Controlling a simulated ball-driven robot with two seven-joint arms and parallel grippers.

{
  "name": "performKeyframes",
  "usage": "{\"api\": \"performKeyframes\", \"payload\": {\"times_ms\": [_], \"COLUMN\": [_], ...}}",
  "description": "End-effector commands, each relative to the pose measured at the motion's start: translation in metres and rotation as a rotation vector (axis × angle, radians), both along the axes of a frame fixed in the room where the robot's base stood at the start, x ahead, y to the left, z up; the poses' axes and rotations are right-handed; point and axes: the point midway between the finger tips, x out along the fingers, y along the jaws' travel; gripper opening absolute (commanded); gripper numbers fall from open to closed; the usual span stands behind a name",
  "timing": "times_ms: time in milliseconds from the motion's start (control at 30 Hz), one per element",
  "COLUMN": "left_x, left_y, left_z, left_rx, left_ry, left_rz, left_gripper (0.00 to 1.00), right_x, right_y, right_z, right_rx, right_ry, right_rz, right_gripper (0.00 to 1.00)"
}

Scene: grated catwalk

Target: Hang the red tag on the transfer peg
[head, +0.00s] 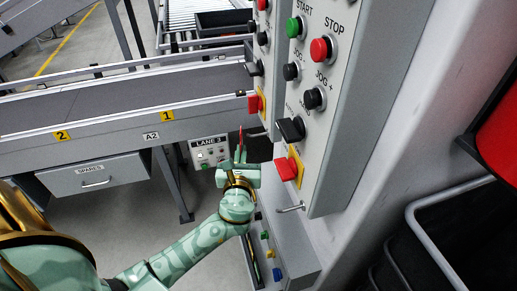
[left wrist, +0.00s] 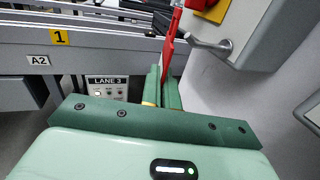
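The red tag (head: 241,139) is thin and stands up from my left gripper (head: 240,163) in the head view. In the left wrist view the red tag (left wrist: 172,38) rises from between the green fingers of the left gripper (left wrist: 163,82), which are shut on its lower part. A bare metal peg (head: 290,208) sticks out at the bottom of the near grey control panel. The peg also shows in the left wrist view (left wrist: 212,45), right of the tag and apart from it. My right gripper is in neither view.
The near control panel (head: 356,95) carries push buttons and a red switch (head: 287,167) on a yellow plate. A conveyor (head: 130,97) with a drawer marked SPARES (head: 93,176) is at left. A LANE 3 box (head: 209,150) sits behind the gripper. A low bin with coloured pieces (head: 272,255) lies below.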

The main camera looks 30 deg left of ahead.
Motion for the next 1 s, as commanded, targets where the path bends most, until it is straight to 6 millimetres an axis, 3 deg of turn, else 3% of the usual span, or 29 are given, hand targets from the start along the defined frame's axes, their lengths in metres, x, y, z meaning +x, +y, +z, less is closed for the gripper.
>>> {"api": "performKeyframes", "payload": {"times_ms": [1000], "left_x": [-0.025], "left_y": [0.021], "left_z": [0.001], "left_rx": [0.001], "left_ry": [-0.001], "left_rz": [0.0], "left_gripper": [0.0], "right_x": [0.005], "right_y": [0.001], "right_z": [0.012], "right_rx": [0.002], "right_ry": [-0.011], "right_rz": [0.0], "right_gripper": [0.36]}}
